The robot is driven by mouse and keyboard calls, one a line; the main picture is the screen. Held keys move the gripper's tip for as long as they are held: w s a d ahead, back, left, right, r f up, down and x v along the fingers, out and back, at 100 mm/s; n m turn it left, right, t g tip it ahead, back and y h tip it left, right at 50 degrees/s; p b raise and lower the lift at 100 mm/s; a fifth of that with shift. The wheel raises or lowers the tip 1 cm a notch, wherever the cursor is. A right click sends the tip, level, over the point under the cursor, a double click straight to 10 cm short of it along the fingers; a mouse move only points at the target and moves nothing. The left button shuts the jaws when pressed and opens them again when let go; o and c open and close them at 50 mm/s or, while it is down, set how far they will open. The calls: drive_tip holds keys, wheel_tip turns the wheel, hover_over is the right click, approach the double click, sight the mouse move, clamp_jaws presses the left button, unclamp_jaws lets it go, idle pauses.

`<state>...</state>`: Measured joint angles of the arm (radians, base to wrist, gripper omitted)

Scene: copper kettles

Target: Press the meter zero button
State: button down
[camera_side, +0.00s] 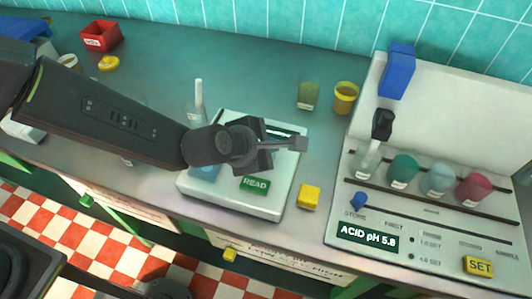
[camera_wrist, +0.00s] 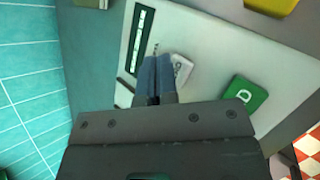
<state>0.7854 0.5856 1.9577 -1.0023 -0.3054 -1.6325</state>
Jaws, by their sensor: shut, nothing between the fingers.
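The white meter (camera_side: 236,207) lies on the grey counter under my gripper (camera_side: 300,143). It also fills much of the wrist view (camera_wrist: 215,45), with a dark display strip (camera_wrist: 140,40). A pale button (camera_wrist: 181,68) with partly hidden lettering sits right beside my fingertips (camera_wrist: 158,60); I cannot read it fully or tell if they touch it. A green READ button (camera_side: 255,183) is on the meter's front part and shows in the wrist view (camera_wrist: 244,98). My gripper is shut with nothing in it, over the meter's upper right area. My wrist hides part of the meter in the side view.
A yellow block (camera_side: 309,196) stands just right of the meter. A panel with colored vessels and a yellow SET button (camera_side: 479,266) is at right.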

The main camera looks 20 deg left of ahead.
drive_tip(key=shift+f, duration=0.7)
idle(0.8)
drive_tip(key=shift+r, duration=0.9)
drive_tip(key=shift+r, duration=2.55)
